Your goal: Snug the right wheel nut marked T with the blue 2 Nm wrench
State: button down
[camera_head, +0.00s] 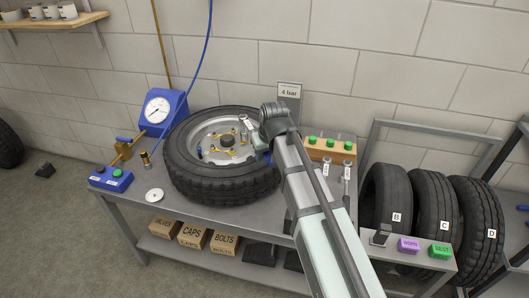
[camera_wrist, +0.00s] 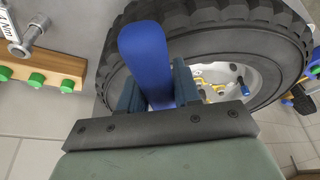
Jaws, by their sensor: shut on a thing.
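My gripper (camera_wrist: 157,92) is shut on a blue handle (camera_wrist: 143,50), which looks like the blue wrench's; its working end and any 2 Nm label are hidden. In the head view my gripper (camera_head: 262,150) is over the right side of the wheel (camera_head: 222,180), which lies flat on the bench. The wheel's pale rim (camera_head: 197,140) holds several yellow parts around a dark hub. The rim also shows in the wrist view (camera_wrist: 222,72). A grey tool end with a white label (camera_head: 244,123) stands by the rim beside my gripper. No T mark is readable.
Two labelled wrenches (camera_head: 346,173) stand right of the wheel, before a wooden block with green knobs (camera_head: 325,146). A blue gauge unit (camera_head: 160,110) stands left. A 4 bar sign (camera_head: 289,92) stands behind. Tyres (camera_head: 390,200) stand at the right.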

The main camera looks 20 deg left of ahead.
jog(key=shift+f, duration=0.5)
jog(key=c, duration=1.4)
grip_release()
grip_shut()
jog(key=shift+s, duration=0.1)
jog(key=shift+s+a+m, duration=0.45)
jog(key=shift+a, duration=0.2)
jog(key=shift+s+a+m, duration=0.4)
jog(key=shift+a+m, duration=0.05)
jog(key=shift+a, duration=0.35)
